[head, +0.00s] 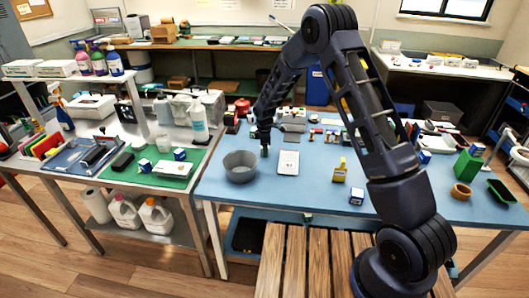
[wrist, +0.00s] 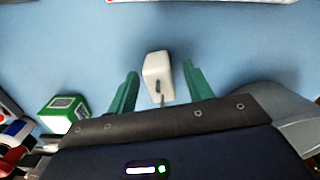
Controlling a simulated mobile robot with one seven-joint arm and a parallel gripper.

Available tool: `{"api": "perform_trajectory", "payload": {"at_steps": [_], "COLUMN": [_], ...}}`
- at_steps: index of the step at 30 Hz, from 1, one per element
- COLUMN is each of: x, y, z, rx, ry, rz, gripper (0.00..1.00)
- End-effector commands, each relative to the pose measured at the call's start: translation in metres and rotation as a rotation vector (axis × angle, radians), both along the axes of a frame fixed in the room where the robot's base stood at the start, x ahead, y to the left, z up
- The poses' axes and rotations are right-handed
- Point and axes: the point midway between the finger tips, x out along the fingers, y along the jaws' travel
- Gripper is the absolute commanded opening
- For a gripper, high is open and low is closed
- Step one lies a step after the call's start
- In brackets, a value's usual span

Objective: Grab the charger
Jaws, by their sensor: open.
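The charger (wrist: 156,72) is a small white block with rounded edges and dark marks on its near face. It lies on the blue table mat in the wrist view. My gripper (wrist: 160,69) is open, with one green finger on each side of the charger. Gaps show between the charger and both fingers, so it is not gripped. In the head view my gripper (head: 265,150) points down at the blue table, just right of a grey bowl. The charger is too small or hidden to make out there.
The grey bowl (head: 240,167) and a white card or box (head: 288,162) flank my gripper. A green-and-white box (wrist: 62,112) lies left in the wrist view. The table front is mostly clear.

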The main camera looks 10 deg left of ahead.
Motion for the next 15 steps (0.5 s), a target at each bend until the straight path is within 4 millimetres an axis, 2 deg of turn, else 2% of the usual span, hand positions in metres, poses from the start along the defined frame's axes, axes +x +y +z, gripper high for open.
{"api": "perform_trajectory", "payload": {"at_steps": [6, 13, 15], "x": [-0.0001, -0.0002, -0.0001], "y": [0.0003, 0.0003, 0.0004], "z": [-0.0011, -0.0011, -0.001], "rx": [0.0, 0.0, 0.0], "ry": [-0.001, -0.001, -0.001], "rz": [0.001, 0.001, 0.001], "gripper": [0.51, 0.06, 0.02]}}
